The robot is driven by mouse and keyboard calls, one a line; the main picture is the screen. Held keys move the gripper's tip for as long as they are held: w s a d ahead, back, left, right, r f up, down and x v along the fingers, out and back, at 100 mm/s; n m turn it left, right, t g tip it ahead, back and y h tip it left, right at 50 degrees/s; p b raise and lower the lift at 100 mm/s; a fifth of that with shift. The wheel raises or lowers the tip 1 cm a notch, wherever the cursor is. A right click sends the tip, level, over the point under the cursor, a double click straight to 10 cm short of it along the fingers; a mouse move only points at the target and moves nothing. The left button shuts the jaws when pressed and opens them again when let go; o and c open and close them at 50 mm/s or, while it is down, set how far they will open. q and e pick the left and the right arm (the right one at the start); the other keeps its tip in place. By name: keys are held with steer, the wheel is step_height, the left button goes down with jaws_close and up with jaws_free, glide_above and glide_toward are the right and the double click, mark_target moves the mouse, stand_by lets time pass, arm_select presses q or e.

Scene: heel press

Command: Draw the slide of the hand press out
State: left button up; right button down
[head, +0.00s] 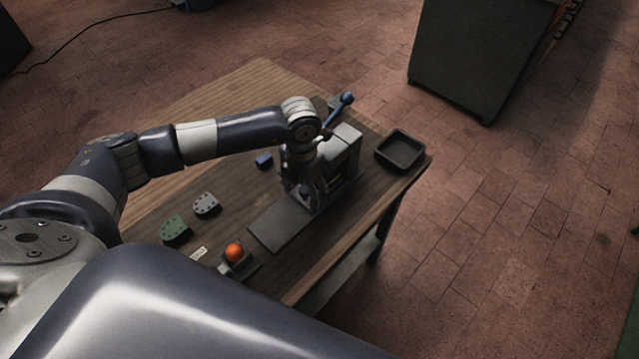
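The hand press (345,158) stands on the right part of the wooden table, a grey block with a blue-knobbed lever (341,106) rising at its back. A flat grey slide plate (285,224) lies in front of the press and reaches toward the lower left. My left arm comes in from the left, and my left gripper (314,192) points down at the front of the press, above the far end of the plate. It is dark and small there, so I cannot tell whether its fingers are open or touch anything. My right gripper is not in view.
On the wooden table (250,95) lie a green plate (174,229), a grey plate (206,204) and a small blue block (264,160). An orange ball (234,251) sits in a dark holder near the front edge. An empty black tray (400,151) stands at the right corner.

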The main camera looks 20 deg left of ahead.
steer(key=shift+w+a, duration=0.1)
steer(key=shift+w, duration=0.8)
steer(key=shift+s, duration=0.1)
